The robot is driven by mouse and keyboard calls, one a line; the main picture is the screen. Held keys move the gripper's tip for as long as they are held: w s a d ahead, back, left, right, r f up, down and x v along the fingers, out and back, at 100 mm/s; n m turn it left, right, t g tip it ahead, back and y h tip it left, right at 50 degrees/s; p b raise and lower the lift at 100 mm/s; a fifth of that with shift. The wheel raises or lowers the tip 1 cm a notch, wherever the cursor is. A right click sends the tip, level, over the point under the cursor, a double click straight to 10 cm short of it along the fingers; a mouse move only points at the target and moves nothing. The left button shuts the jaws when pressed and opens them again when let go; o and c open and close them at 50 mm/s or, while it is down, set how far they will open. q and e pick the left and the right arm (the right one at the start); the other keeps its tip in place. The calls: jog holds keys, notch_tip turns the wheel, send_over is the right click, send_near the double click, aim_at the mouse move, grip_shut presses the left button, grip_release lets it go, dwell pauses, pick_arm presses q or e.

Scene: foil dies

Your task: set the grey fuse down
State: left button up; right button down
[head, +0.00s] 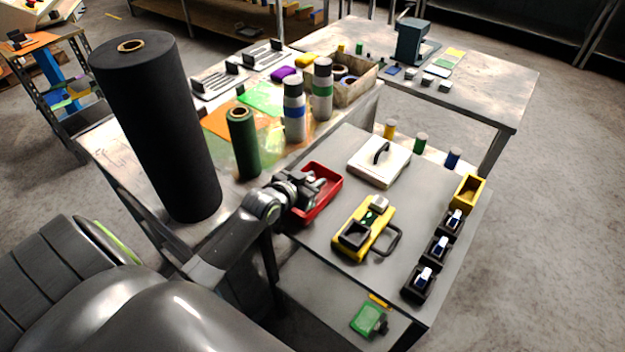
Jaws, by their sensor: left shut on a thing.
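My left gripper (322,186) reaches in from the left and is over the red tray (334,199) at the left edge of the grey table. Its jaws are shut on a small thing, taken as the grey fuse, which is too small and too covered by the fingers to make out. I cannot tell whether it touches the tray floor. Just right of the tray is a yellow device (346,247) with a black square part, a grey cylindrical piece and a black handle. My right gripper is not in view.
A white lidded box (378,163) with a black handle stands behind. Several black holders (414,285) and a yellow bin (468,190) line the right edge. A tall black roll (155,125) and a green roll (243,143) stand near my left arm. Bare tabletop lies between device and holders.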

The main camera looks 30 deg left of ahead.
pick_arm(q)
jog(key=o, duration=1)
jog(key=shift+r, duration=0.15)
jog(key=v, duration=1.2)
jog(key=shift+d+b, duration=0.1)
jog(key=shift+b, duration=0.2)
